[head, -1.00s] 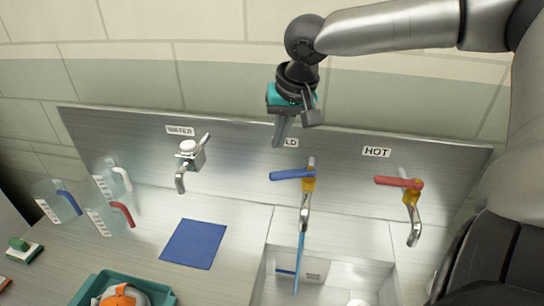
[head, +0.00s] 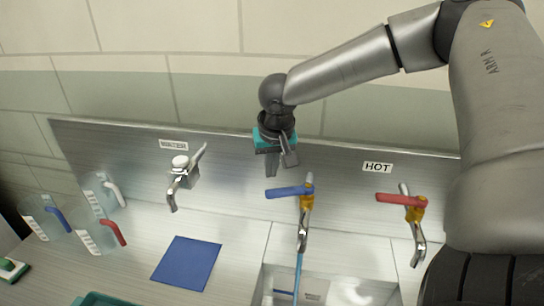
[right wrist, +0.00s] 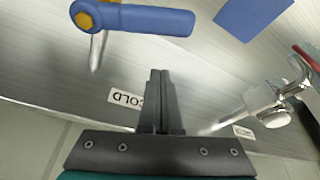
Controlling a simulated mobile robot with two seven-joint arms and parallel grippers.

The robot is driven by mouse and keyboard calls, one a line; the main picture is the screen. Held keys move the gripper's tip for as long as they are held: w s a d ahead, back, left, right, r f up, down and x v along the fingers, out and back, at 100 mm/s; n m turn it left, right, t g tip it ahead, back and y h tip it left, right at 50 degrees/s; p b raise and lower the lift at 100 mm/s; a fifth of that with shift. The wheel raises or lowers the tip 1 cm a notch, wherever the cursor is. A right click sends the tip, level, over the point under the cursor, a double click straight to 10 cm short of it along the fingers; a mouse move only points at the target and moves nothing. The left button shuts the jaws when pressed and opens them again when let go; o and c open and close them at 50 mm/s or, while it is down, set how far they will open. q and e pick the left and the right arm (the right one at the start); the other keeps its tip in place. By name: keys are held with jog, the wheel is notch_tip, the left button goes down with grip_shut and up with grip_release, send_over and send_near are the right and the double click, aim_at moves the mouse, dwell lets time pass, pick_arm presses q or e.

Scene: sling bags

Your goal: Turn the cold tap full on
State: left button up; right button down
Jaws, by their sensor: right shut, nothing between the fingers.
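The cold tap has a blue lever (head: 288,192) on a gold body (head: 307,190), with the lever pointing left. A thin blue stream (head: 298,272) hangs from its spout (head: 303,235) into the sink. My right gripper (head: 272,174) is shut and empty, just above the lever's left end, and hides the COLD label in the head view. In the right wrist view the closed fingertips (right wrist: 160,75) are close to the blue lever (right wrist: 148,20), with a gap visible. The COLD label (right wrist: 127,99) shows beside the fingers there. My left gripper is out of view.
The hot tap's red lever (head: 400,199) is to the right. The WATER tap (head: 183,172) is to the left. A blue mat (head: 187,263) lies on the counter, with clear jugs (head: 90,240) at far left. The sink (head: 340,285) is below.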

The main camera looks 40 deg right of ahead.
aim_at(289, 192)
jog(key=shift+s+a+r+p, duration=0.1)
jog(key=shift+s+a, duration=0.2)
jog(key=shift+s, duration=0.25)
jog(key=shift+s+a+p, duration=0.15)
jog(key=shift+s+a, duration=0.2)
jog(key=shift+s, duration=0.25)
jog(key=shift+s+a+r+p, duration=0.1)
jog(key=shift+s+a, duration=0.2)
jog(key=shift+s, duration=0.25)
